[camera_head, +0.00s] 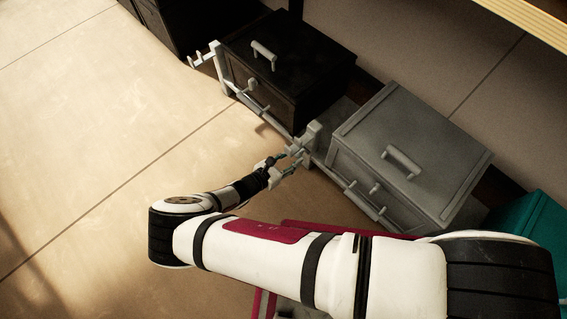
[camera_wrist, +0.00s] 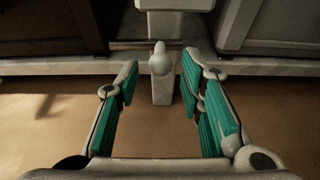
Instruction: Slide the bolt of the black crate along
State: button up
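The black crate (camera_head: 292,52) stands at the back middle in the head view, with a pale handle on its lid. A pale knob (camera_head: 253,85) and a pale bar (camera_head: 252,102) show on its front; which part is the bolt is hard to tell. My gripper (camera_head: 284,163) is beside a pale post (camera_head: 306,143) between the black and grey crates. In the wrist view my gripper (camera_wrist: 160,80) is open, with teal pads on its fingers. A round pale knob (camera_wrist: 160,59) on the post lies between and just beyond the fingertips, with no visible contact.
The grey crate (camera_head: 421,140) stands to the right, with a similar handle and front knob. A pale rail (camera_wrist: 70,67) runs along the fronts. A teal crate (camera_head: 527,232) is at the far right, another dark crate at the top. The floor left is clear.

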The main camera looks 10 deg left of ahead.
jog(key=shift+x, duration=1.1)
jog(key=shift+c, duration=0.2)
jog(key=shift+a, duration=0.1)
grip_shut()
jog(key=shift+w+a, duration=0.55)
jog(key=shift+a, duration=0.15)
jog(key=shift+w+a, duration=0.55)
jog(key=shift+a, duration=0.2)
jog(key=shift+o, duration=1.3)
grip_release()
jog(key=v, duration=1.2)
